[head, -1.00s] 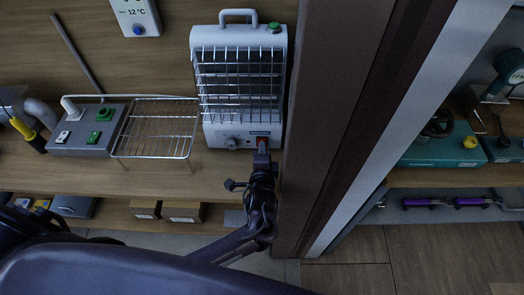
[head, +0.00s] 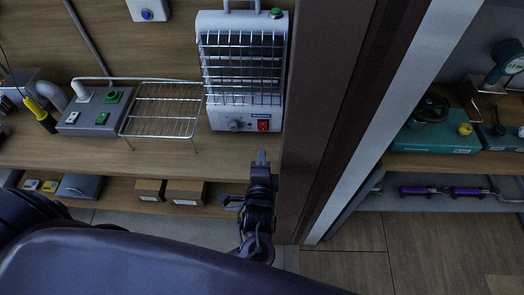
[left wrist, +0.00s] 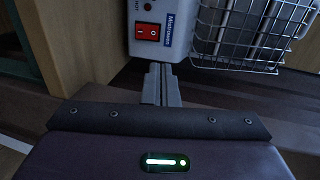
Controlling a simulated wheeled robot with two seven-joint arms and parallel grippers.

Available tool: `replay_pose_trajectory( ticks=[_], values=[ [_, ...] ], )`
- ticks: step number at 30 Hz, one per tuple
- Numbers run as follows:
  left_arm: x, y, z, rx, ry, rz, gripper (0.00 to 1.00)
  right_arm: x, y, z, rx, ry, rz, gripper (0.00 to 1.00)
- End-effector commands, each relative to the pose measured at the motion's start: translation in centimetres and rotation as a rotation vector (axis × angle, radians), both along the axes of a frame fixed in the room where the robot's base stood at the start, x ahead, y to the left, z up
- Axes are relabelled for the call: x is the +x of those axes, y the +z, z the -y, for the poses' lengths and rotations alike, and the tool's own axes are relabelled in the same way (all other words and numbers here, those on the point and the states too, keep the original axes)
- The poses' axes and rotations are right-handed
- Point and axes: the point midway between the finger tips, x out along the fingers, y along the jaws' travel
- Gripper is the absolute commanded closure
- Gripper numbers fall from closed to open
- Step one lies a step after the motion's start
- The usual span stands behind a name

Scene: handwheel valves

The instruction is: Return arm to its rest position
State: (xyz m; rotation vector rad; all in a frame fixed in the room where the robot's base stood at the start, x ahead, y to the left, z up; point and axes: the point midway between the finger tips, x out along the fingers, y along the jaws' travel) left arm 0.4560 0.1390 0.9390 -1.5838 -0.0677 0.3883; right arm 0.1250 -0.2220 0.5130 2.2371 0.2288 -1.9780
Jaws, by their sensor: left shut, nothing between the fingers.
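My left gripper (head: 261,160) is in front of the shelf edge, below the white heater (head: 240,115) in the head view. Its fingers are shut with nothing between them and stand apart from the heater. In the left wrist view the shut fingers (left wrist: 161,84) point toward the heater's lower face (left wrist: 163,50), where a red rocker switch (left wrist: 147,32) shows. The same red switch (head: 263,125) is fully visible in the head view. My right gripper is not in view.
A brown upright post (head: 325,120) stands close to the right of my left gripper. On the left, a wire rack (head: 160,112) and a grey box with buttons (head: 93,117) sit on the wooden shelf (head: 50,155). A teal box with a handwheel (head: 435,138) stands beyond the post.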

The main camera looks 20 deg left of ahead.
Motion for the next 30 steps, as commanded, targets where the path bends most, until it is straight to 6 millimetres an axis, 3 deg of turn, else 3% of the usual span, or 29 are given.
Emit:
replay_pose_trajectory(
  ticks=[9,23,26,30],
  values=[
    [-0.8,0.5,0.2,0.0,0.0,0.001,1.0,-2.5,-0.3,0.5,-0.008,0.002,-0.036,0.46],
    [-0.7,0.3,0.2,-0.031,0.004,-0.009,1.0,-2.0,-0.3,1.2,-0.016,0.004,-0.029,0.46],
    [-0.5,-0.1,0.2,-0.173,0.011,-0.057,1.0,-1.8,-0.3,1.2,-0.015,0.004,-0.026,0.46],
    [-0.7,-0.4,0.5,-0.56,0.056,-0.204,1.0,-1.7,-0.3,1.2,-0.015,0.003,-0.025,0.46]
  ],
)
